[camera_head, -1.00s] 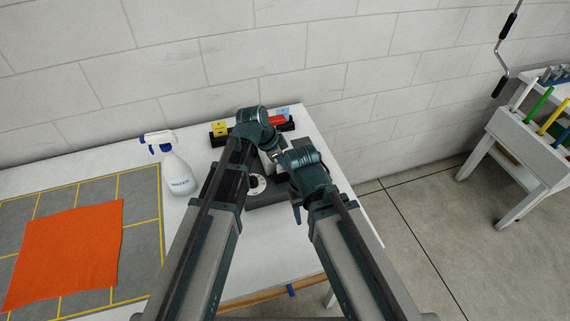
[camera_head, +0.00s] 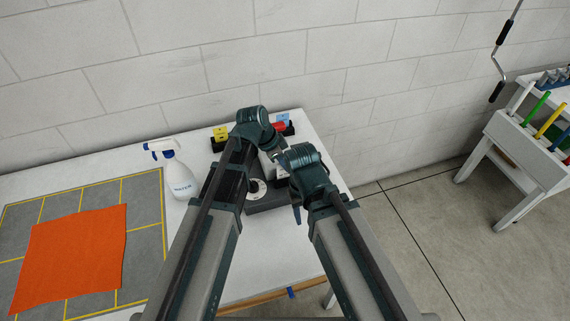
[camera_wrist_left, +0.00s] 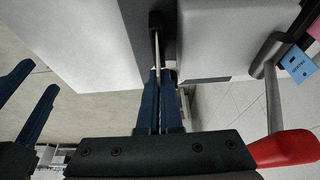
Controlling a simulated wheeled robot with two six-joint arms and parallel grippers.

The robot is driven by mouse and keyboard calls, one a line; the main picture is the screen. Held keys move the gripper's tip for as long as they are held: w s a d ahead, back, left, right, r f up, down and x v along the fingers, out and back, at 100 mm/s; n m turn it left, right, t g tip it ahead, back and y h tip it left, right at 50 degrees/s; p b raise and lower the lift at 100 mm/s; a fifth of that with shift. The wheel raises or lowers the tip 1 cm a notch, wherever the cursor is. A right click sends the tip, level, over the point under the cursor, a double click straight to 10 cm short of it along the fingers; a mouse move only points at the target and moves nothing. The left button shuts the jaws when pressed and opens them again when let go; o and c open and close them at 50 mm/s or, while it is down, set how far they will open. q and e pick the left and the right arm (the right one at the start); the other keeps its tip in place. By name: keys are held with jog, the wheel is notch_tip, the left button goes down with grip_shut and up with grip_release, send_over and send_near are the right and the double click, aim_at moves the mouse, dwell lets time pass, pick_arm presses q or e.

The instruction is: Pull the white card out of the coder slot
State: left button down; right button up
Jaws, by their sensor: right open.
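The dark grey coder (camera_head: 268,203) stands on the white table in the head view, with a pale dial (camera_head: 257,188) on it, partly behind my arms. In the left wrist view my left gripper (camera_wrist_left: 164,75) has its two fingers close together at the coder. A thin pale strip, seemingly the white card edge-on (camera_wrist_left: 158,50), runs to between the fingertips. The slot itself is not clear. In the head view the left fingers are hidden. My right gripper (camera_head: 297,213) points down beside the coder, empty; its fingers stand apart at the left of the left wrist view (camera_wrist_left: 28,95).
A lever with a red handle (camera_wrist_left: 285,149) is close to my left gripper. A yellow block (camera_head: 220,133) and a blue tag (camera_head: 281,119) stand behind. A spray bottle (camera_head: 175,172) and an orange cloth (camera_head: 70,258) are at left. A rack table (camera_head: 520,150) is at far right.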

pick_arm(q)
jog(key=shift+r+p, duration=2.25)
jog(key=shift+r, duration=0.15)
